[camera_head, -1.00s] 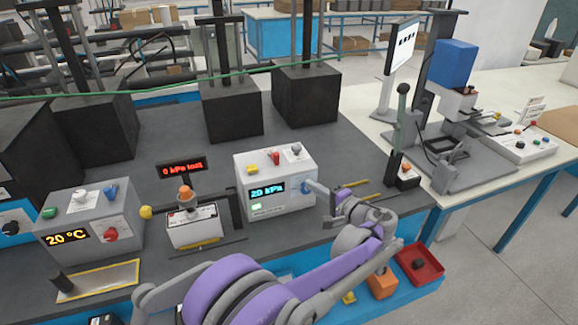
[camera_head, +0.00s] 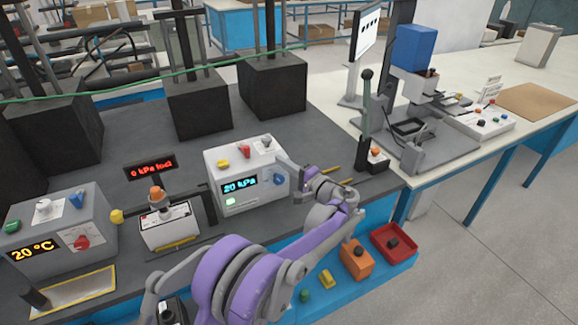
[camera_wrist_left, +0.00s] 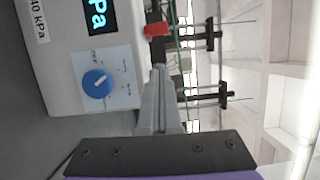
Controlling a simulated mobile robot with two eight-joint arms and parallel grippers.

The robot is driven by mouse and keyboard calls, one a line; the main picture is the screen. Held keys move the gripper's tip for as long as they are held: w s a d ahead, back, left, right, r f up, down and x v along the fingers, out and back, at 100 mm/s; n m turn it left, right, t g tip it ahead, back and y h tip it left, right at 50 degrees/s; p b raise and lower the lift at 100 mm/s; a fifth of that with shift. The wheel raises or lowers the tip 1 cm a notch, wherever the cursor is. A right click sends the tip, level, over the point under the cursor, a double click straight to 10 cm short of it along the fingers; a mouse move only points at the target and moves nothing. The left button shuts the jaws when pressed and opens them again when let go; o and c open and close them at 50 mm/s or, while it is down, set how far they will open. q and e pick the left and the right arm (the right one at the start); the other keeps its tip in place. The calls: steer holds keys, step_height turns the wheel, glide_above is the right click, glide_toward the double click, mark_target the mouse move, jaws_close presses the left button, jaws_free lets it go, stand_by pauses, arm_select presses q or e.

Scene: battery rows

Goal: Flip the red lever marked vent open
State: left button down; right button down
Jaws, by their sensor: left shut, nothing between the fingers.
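A red lever (camera_head: 243,151) stands on top of the white box with the "20 kPa" display (camera_head: 239,184). The same lever seems to be the red piece in the left wrist view (camera_wrist_left: 157,29). I cannot read a vent marking or tell which way it is set. My left gripper (camera_head: 281,163) is shut and empty at the box's upper right edge, right of the lever and apart from it. In the left wrist view the closed fingers (camera_wrist_left: 160,82) point toward the red piece. My right gripper is not in view.
The box also carries a yellow piece (camera_head: 223,163), a grey knob (camera_head: 266,141) and a blue dial (camera_head: 279,180). A small device with an orange knob (camera_head: 156,193) stands to its left. A tall black-knobbed lever (camera_head: 366,120) stands to the right.

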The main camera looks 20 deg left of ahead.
mark_target(258, 163)
arm_select(q)
steer(key=x, duration=0.4)
steer(key=shift+r, duration=0.15)
steer(key=a, duration=0.1)
steer(key=s+a+p, duration=0.1)
steer(key=a, duration=0.1)
steer(key=shift+a, duration=0.15)
steer(key=shift+s+a, duration=0.15)
steer(key=shift+a, duration=0.25)
steer(key=shift+s+t, duration=0.1)
steer(key=shift+t, duration=0.2)
steer(key=shift+s+a+m+t, duration=0.15)
steer(key=shift+s+m+t, duration=0.15)
steer(key=shift+m, duration=0.1)
